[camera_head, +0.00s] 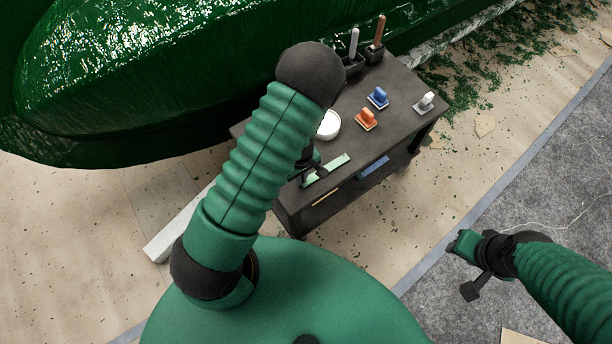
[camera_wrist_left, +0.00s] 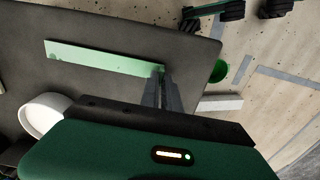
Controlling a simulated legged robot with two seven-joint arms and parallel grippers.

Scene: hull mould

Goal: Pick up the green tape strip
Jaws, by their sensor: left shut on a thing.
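The green tape strip (camera_head: 338,162) is a flat, pale green bar over the dark cart top, near its front edge. It also shows in the left wrist view (camera_wrist_left: 100,57), with its right end at my fingertips. My left gripper (camera_head: 311,174) is shut on that end of the strip; its arm hides part of the cart. The left fingers also show in the wrist view (camera_wrist_left: 163,80). I cannot tell whether the strip touches the cart top. My right gripper (camera_head: 463,270) is away from the cart over the grey floor; its jaw opening is unclear.
The glossy green hull mould (camera_head: 150,70) lies behind. The cart's front right top is clear.

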